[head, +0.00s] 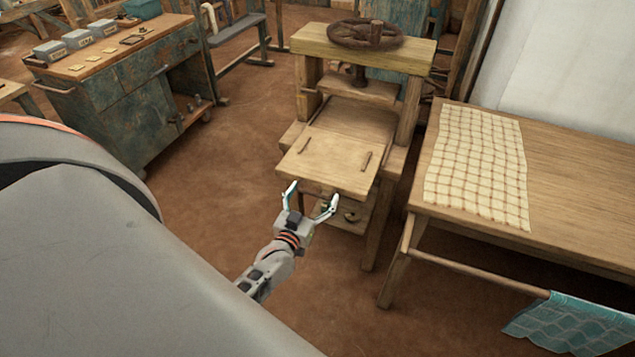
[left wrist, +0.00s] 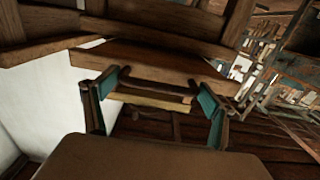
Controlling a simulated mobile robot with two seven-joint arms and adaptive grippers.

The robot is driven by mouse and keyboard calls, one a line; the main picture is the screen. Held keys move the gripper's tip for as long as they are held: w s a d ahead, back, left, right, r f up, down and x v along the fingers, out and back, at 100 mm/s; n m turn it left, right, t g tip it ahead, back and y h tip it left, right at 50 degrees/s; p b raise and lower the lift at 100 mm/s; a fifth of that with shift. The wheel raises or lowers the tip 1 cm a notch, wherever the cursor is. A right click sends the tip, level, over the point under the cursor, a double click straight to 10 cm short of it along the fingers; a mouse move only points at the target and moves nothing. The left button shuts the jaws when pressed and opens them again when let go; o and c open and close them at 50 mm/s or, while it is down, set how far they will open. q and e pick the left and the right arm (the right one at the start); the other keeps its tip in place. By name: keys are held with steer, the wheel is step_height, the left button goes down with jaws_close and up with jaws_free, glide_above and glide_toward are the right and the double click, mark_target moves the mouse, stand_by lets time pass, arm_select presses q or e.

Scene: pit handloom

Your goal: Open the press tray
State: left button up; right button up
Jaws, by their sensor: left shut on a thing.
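The wooden press (head: 363,52) stands at the centre of the head view, with a dark hand wheel on top. Its press tray (head: 325,162) is a flat board with two small battens, sticking out at the front of the press. My left gripper (head: 312,197) is at the tray's front edge, its fingers spread wide but shut on the tray's front handle. In the left wrist view the handle (left wrist: 150,102) is a bar running between the two teal finger pads, below a wooden board. The exact finger contact is hard to see. My right gripper is not in view.
A wooden table (head: 585,160) with a checked cloth (head: 478,165) stands close to the right of the press, a teal cloth (head: 570,325) hanging from its front rail. A worn workbench (head: 135,105) stands at the left. The brown floor between bench and press is clear.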

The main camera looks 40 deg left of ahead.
arm_select(q)
steer(key=shift+s+d, duration=0.3)
steer(key=shift+s, duration=0.15)
steer(key=o, duration=1.3)
steer(key=v, duration=1.2)
steer(key=s+d+f+m+g+h, duration=0.2)
steer(key=s+d, duration=0.3)
steer(key=d, duration=0.3)
steer(key=s+d+f+m+g+h, duration=0.3)
steer(key=s+d+m+g+h, duration=0.1)
steer(key=d, duration=0.5)
steer(key=shift+s+m+g+h, duration=0.3)
steer(key=shift+s+m+h, duration=0.2)
steer(key=shift+m+h, duration=0.1)
